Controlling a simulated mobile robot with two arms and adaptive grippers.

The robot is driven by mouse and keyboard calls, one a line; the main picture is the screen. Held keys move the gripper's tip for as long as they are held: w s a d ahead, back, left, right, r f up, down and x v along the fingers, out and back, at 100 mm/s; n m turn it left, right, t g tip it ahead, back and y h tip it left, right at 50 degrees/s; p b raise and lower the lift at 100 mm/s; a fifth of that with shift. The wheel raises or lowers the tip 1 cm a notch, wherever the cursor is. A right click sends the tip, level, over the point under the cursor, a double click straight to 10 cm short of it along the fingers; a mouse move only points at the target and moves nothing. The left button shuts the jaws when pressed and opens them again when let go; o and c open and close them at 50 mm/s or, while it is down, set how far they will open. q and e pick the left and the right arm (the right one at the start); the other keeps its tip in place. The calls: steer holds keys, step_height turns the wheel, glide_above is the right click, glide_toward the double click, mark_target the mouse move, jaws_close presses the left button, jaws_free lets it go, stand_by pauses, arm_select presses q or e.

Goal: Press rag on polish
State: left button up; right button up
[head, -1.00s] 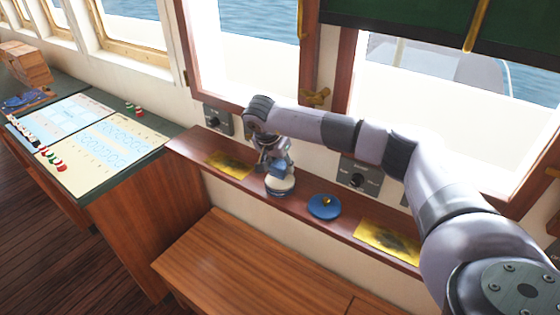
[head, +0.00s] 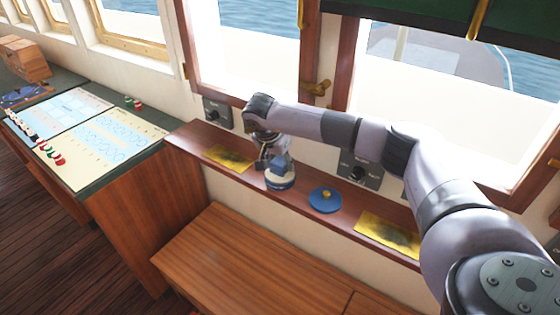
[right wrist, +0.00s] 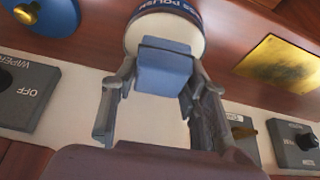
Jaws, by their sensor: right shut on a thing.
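The polish tin (head: 281,184), round with a white and dark blue side, stands on the wooden ledge below the windows. Its lettering shows upside down in the right wrist view (right wrist: 185,15). My right gripper (head: 272,160) is shut on a small blue rag (right wrist: 165,68), a folded block between its fingers. The rag is at the tin's open, pale top and overlaps it in both views; I cannot tell how firmly it touches. A blue lid (head: 326,199) with a brass knob lies on the ledge to the right. My left gripper is not in view.
Tarnished yellow brass plates lie on the ledge, one left (head: 230,157) and one right (head: 388,235) of the tin. Switch boxes (head: 360,171) are on the wall behind. A wooden bench (head: 240,260) is below; a chart table (head: 150,150) stands at left.

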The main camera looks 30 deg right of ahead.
mark_target(280, 161)
steer(key=shift+f+b, duration=0.35)
steer(key=shift+f, duration=0.2)
stand_by(1.1)
steer(key=shift+r+p, duration=2.35)
steer(key=shift+r, duration=1.25)
steer(key=shift+a, duration=0.1)
